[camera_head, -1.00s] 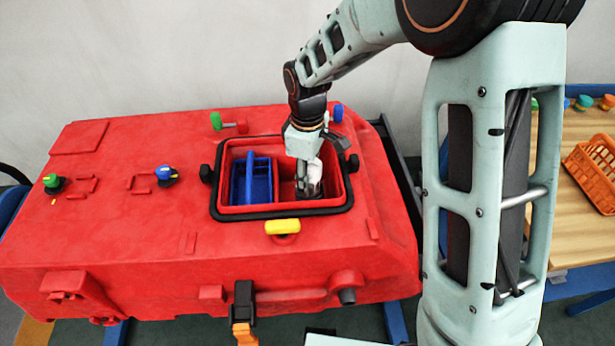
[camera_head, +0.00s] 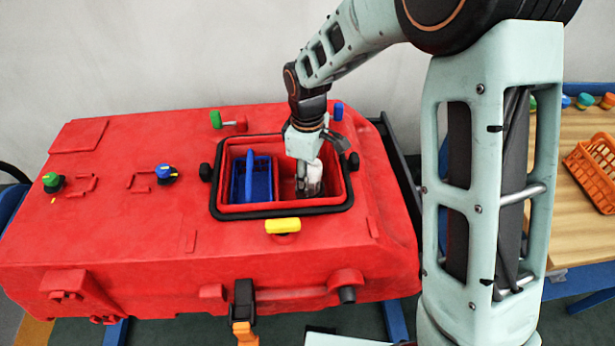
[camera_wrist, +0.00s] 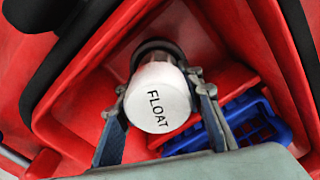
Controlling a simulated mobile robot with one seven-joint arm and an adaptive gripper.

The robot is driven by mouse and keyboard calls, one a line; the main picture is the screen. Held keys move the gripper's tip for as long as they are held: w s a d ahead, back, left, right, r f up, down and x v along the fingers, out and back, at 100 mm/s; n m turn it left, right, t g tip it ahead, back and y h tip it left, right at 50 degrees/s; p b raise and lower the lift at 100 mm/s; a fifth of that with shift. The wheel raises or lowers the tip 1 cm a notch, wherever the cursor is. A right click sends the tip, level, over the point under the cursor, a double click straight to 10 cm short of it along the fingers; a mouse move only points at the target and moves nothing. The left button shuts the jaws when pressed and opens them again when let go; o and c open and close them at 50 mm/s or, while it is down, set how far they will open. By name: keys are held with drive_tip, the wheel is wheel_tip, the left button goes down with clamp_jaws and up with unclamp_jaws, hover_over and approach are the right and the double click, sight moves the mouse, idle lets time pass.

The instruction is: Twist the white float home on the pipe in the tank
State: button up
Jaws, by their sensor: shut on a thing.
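The white float (camera_wrist: 160,97), marked FLOAT, fills the middle of the wrist view. It sits over a dark round fitting (camera_wrist: 158,48) inside the red tank (camera_wrist: 75,132); the pipe itself is hidden behind the float. My gripper (camera_wrist: 162,100) is shut on the float, one finger on each side. In the head view my gripper (camera_head: 309,178) reaches down into the right part of the tank opening (camera_head: 225,170), and the float (camera_head: 314,178) shows partly between the fingers. How far down the float sits cannot be told.
A blue basket (camera_head: 252,180) stands in the left part of the opening, close to my gripper. A black rim (camera_head: 285,213) surrounds the opening. A yellow handle (camera_head: 283,225) lies in front of it. An orange crate (camera_head: 592,170) stands on the wooden table at right.

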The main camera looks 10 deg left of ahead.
drive_tip(key=shift+w+r, duration=0.15)
drive_tip(key=shift+r, duration=0.1)
drive_tip(key=o, duration=1.9)
drive_tip(key=shift+f, duration=0.1)
drive_tip(key=shift+c, duration=0.2)
drive_tip(key=shift+r+p, duration=1.75)
drive_tip(key=shift+r, duration=0.5)
drive_tip(key=shift+r+p, duration=1.95)
drive_tip(key=shift+r, duration=0.6)
